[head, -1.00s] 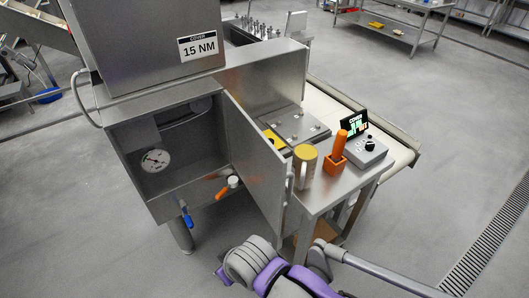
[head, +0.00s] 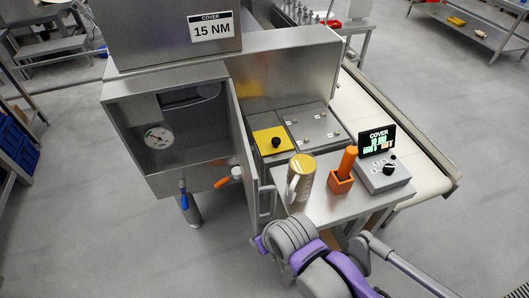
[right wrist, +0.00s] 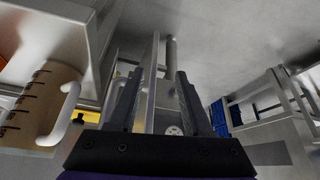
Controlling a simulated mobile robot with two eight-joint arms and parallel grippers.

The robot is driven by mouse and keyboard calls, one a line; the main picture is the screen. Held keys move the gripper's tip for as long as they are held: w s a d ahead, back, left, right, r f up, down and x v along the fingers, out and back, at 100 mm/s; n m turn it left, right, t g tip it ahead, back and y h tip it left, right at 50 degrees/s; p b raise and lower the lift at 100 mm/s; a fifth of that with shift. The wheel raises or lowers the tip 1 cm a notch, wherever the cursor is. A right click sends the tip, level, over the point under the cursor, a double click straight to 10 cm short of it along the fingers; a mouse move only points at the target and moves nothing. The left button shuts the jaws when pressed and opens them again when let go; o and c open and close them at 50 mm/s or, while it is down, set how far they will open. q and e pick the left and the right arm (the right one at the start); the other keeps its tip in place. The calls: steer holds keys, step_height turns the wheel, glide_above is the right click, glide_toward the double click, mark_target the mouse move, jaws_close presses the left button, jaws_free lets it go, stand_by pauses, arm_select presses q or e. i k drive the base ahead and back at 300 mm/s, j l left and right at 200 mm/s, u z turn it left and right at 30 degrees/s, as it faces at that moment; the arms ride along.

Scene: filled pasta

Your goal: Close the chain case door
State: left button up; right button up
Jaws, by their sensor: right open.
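The chain case door (head: 243,150) is a grey metal panel hinged at the right side of the chain case (head: 150,100). It stands open, swung out toward me, and shows nearly edge-on in the head view. A bar handle (head: 268,203) is near its free edge. My right arm reaches in from the lower right, its purple wrist just below the handle; its fingertips are hidden there. In the right wrist view my right gripper (right wrist: 158,75) is open, with a thin upright metal edge (right wrist: 151,85) between its fingers. I cannot tell whether they touch it. My left gripper is out of view.
A side table (head: 325,205) right of the door holds a mug (head: 300,182), an orange holder (head: 341,181) and a control box (head: 384,175). Inside the case is a dial (head: 158,137). An orange-handled valve (head: 224,181) and blue lever (head: 183,187) sit at its lower front.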

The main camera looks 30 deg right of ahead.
mark_target(253, 161)
steer(key=l, duration=0.5)
steer(key=k+l, duration=0.1)
steer(key=l, duration=0.45)
steer(key=k+l+z, duration=0.2)
steer(key=l, duration=0.15)
steer(key=i+j+z, duration=0.1)
steer(key=z, duration=0.15)
